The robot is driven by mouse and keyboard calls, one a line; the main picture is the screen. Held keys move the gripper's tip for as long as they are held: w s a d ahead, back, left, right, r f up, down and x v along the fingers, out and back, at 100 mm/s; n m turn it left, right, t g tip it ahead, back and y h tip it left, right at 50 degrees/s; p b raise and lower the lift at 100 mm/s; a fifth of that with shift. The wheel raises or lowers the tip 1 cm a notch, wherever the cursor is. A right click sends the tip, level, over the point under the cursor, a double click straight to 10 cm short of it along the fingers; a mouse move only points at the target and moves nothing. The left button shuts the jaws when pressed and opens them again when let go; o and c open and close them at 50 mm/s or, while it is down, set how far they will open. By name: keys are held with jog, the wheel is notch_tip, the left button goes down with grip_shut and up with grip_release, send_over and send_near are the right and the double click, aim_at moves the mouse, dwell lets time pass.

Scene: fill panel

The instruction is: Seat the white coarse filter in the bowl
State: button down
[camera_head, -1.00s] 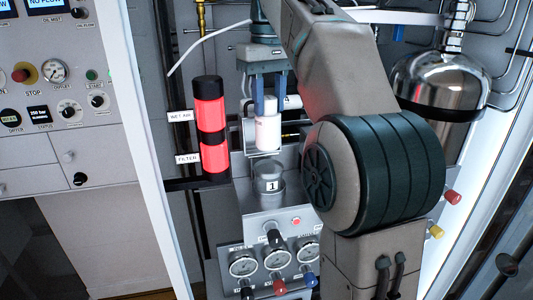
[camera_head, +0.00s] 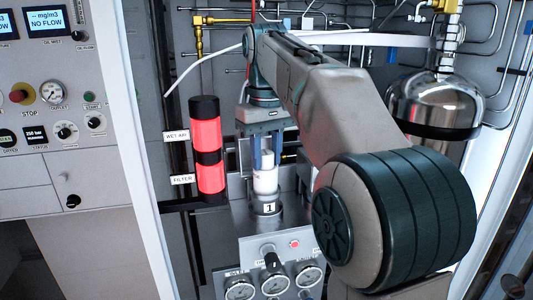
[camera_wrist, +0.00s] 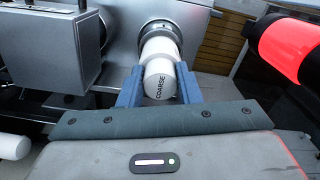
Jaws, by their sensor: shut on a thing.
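The white coarse filter (camera_head: 265,181) stands upright between the blue fingers of my gripper (camera_head: 264,160). The bowl (camera_head: 266,206), a metal cup marked 1, is directly below the filter. In the wrist view the bowl's round rim (camera_wrist: 158,32) surrounds the filter's far end. The filter's lower end looks to be at or inside the bowl's mouth; how deep it sits is hidden.
A red and black cylinder (camera_head: 208,150) stands left of the gripper, beside the FILTER label (camera_head: 182,179). Gauges (camera_head: 275,280) and knobs are on the panel below the bowl. A shiny metal dome (camera_head: 436,103) hangs at right. A grey box (camera_wrist: 62,45) is close by in the wrist view.

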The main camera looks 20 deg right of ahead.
jog(key=shift+f, duration=0.55)
jog(key=c, duration=1)
grip_release()
jog(key=shift+c, duration=0.2)
jog(key=shift+r, duration=0.1)
notch_tip(320, 180, up, 13)
jog(key=p, duration=0.5)
jog(key=shift+p, duration=0.4)
jog(key=s+f+m+t, duration=0.1)
jog(key=s+f+t, duration=0.1)
jog(key=s+f, duration=0.7)
jog(key=s+f+m+t, duration=0.2)
jog(key=s+f, duration=0.7)
jog(key=f, duration=0.9)
jog(key=shift+s+f, duration=0.3)
jog(key=shift+s, duration=0.1)
